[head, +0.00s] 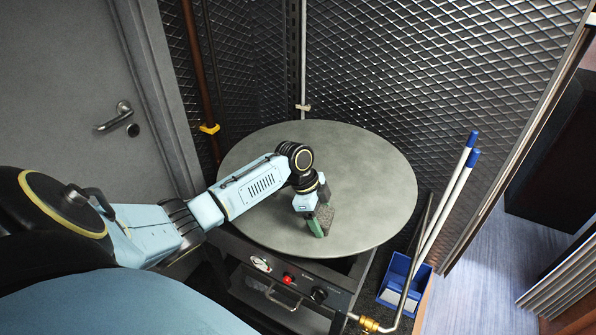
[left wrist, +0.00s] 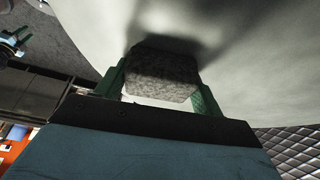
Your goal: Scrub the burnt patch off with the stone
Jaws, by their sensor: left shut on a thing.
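A large round grey griddle plate (head: 370,170) lies flat on a dark stove. In the left wrist view the stone (left wrist: 160,76) sits between the two fingers, against or very close to the plate (left wrist: 245,60). A dark area shows around the stone there; I cannot tell whether it is shadow or the burnt patch. No clear burnt patch shows in the head view.
The stove front (head: 290,285) has a red button, a knob and a handle. A blue bin (head: 397,280) and blue-tipped poles (head: 455,185) stand at the right. Diamond-pattern metal walls (head: 420,70) close the back. A grey door (head: 75,90) is at the left.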

